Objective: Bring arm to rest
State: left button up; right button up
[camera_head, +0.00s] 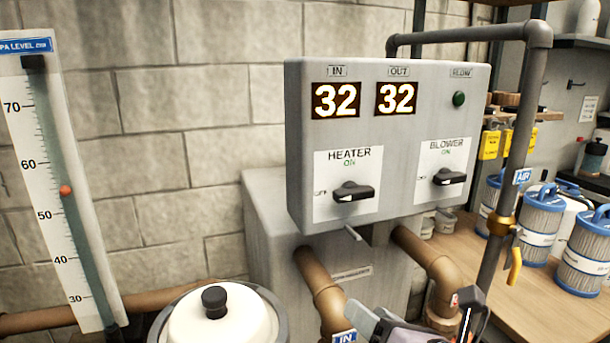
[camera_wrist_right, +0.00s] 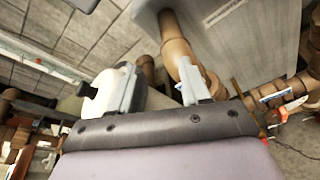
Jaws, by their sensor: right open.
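My right gripper (camera_head: 372,320) shows at the bottom edge of the head view, in front of the heater cabinet's lower pipes. In the right wrist view its two grey fingers (camera_wrist_right: 157,90) stand apart with nothing held between them. The grey control box (camera_head: 420,150) hangs above it, with IN and OUT displays both reading 32. The heater knob (camera_head: 353,191) and blower knob (camera_head: 449,177) sit under labels reading ON. My left gripper is in neither view.
A white-lidded vessel (camera_head: 222,318) stands at the lower left, beside a level gauge (camera_head: 50,190). Brown pipes (camera_head: 322,290) run close by the right gripper. A vertical grey pipe (camera_head: 520,130) with a yellow valve handle (camera_head: 514,266) and a bench (camera_head: 540,300) with filter cartridges are on the right.

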jog(key=s+d+f+m+g+h, duration=0.3)
jog(key=s+d+f+m+g, duration=0.3)
jog(key=s+f+m, duration=0.8)
jog(key=s+d+f+m+g+h, duration=0.35)
jog(key=s+d+f+m, duration=0.5)
jog(key=m, duration=1.05)
jog(key=w+a+f+t+y, duration=0.2)
jog(key=w+a+f+t, duration=0.2)
jog(key=w+f+t, duration=0.2)
jog(key=shift+f+n, duration=0.4)
jog(key=shift+f, duration=0.85)
jog(key=shift+w, duration=0.1)
